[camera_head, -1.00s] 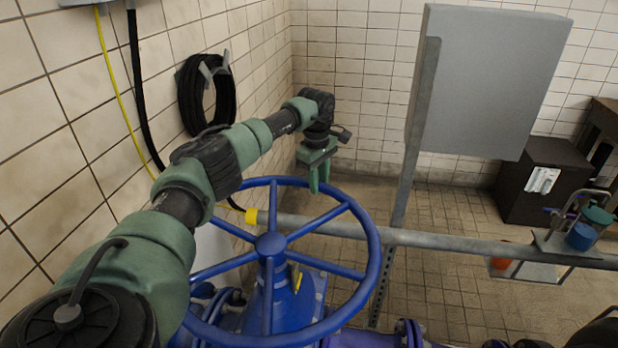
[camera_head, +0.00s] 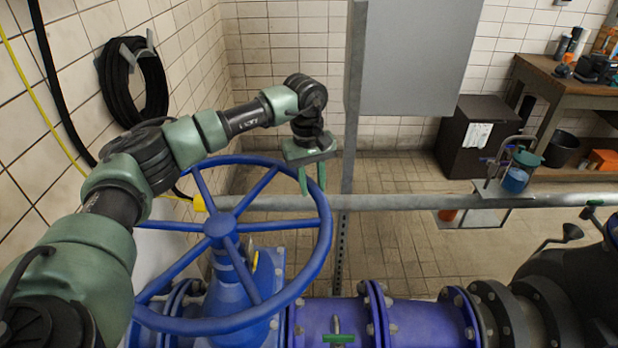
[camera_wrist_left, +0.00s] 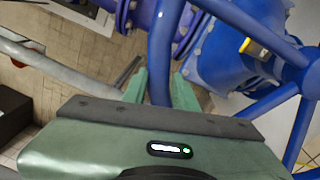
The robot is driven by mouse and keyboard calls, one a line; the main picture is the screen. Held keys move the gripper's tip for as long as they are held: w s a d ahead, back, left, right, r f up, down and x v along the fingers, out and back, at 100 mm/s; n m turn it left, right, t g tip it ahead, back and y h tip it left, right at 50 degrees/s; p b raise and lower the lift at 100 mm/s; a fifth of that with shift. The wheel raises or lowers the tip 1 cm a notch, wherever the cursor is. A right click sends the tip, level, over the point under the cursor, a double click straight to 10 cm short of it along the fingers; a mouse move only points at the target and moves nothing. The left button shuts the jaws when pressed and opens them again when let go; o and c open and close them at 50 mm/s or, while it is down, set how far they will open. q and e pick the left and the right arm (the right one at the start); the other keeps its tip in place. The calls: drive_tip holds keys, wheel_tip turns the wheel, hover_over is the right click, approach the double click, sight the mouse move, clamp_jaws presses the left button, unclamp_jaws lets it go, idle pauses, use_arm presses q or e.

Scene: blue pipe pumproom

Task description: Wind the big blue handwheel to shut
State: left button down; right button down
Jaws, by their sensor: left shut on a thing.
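The big blue handwheel (camera_head: 324,245) stands on a blue valve body (camera_head: 235,290), its rim and spokes seen from above. My left gripper (camera_head: 312,182) reaches over from the left and points down at the right-hand far part of the rim. In the left wrist view its two green fingers (camera_wrist_left: 160,88) stand on either side of the blue rim (camera_wrist_left: 160,50), shut on it. The fingertips are partly hidden by the rim. The hub (camera_head: 220,225) is near-left of the gripper. My right gripper is not in view.
A grey pipe (camera_head: 400,203) runs just behind the wheel. A grey cabinet (camera_head: 420,55) on a post stands close behind the gripper. The tiled wall with a black hose coil (camera_head: 135,80) is at left. Blue flanged pipe (camera_head: 420,322) runs right. Floor beyond is mostly clear.

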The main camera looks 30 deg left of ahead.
use_arm(q)
drive_tip(key=shift+s+d+f+m, duration=0.25)
drive_tip(key=shift+s+d+m, duration=0.05)
drive_tip(key=shift+d, duration=0.1)
drive_tip(key=shift+d, duration=0.1)
drive_tip(key=c, duration=1.1)
unclamp_jaws()
drive_tip(key=shift+d+r, duration=0.1)
drive_tip(key=shift+r, duration=0.1)
drive_tip(key=shift+r, duration=0.1)
wheel_tip(320, 180, up, 6)
drive_tip(key=shift+s+r+b, duration=0.15)
drive_tip(key=shift+b, duration=0.9)
drive_tip(key=shift+s+r, duration=0.1)
drive_tip(key=shift+r, duration=0.65)
